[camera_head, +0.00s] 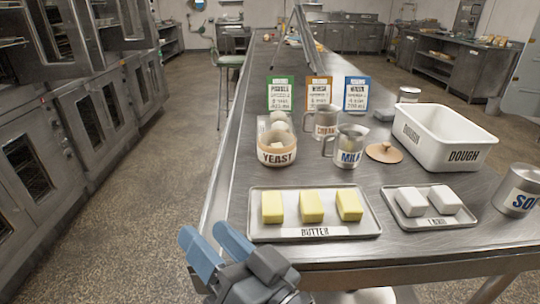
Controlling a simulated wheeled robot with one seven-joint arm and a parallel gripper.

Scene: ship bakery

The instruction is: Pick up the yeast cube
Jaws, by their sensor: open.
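A flat brown lid (384,152) lies on the table to the right of the milk jug. My gripper (205,236), with two blue fingers, is at the table's near left corner, in front of and left of the bowl. Its fingers are apart and nothing is between them.
A butter tray (262,233) with three yellow blocks lies in front of the bowl. Right of it are a tray (445,222) with two white blocks and a white DOUGH tub (463,155). A MILK jug (349,158), a metal mug (325,132) and cards stand close by.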

